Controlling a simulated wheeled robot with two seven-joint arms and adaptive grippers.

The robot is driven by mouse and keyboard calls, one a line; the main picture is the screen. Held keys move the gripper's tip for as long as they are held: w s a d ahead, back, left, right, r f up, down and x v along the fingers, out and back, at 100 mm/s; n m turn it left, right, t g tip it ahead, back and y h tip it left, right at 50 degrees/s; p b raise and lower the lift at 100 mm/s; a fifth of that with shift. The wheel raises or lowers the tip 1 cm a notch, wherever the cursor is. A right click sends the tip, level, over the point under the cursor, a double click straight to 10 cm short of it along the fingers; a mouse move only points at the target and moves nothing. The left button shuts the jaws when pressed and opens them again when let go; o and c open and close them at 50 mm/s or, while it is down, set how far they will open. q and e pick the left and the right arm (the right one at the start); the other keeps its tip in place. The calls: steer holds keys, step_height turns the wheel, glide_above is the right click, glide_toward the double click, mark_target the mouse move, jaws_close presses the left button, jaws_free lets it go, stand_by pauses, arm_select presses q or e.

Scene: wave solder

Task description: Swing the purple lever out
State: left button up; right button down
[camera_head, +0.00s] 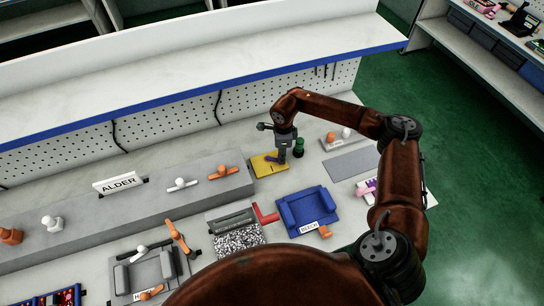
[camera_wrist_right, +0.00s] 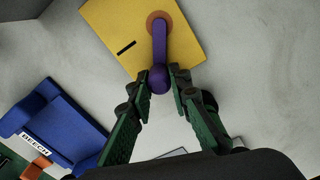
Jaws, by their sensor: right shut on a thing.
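The purple lever (camera_wrist_right: 159,45) stands on a yellow plate (camera_wrist_right: 112,32), with its round pivot at the plate's top edge in the right wrist view. Its arm points down the picture to a ball-shaped knob (camera_wrist_right: 159,79). My right gripper (camera_wrist_right: 160,84) is shut on the knob, one finger on each side. In the head view the yellow plate (camera_head: 262,168) lies on the bench below my right gripper (camera_head: 284,156), and the lever is partly hidden. A short black slot (camera_wrist_right: 126,48) shows in the plate, left of the lever. My left gripper is not in view.
A blue holder (camera_head: 291,214) labelled BEECH lies in front of the plate. A grey ledge (camera_head: 135,203) with an ALDER sign and several small levers is to the left. A pegboard wall (camera_head: 170,122) rises behind. A flat grey pad (camera_head: 352,164) lies to the right.

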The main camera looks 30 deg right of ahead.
steer(key=c, duration=1.8)
jaws_free()
steer(key=shift+o, duration=0.2)
steer(key=shift+r, duration=0.2)
step_height(320, 180, up, 12)
steer(key=shift+f, duration=0.15)
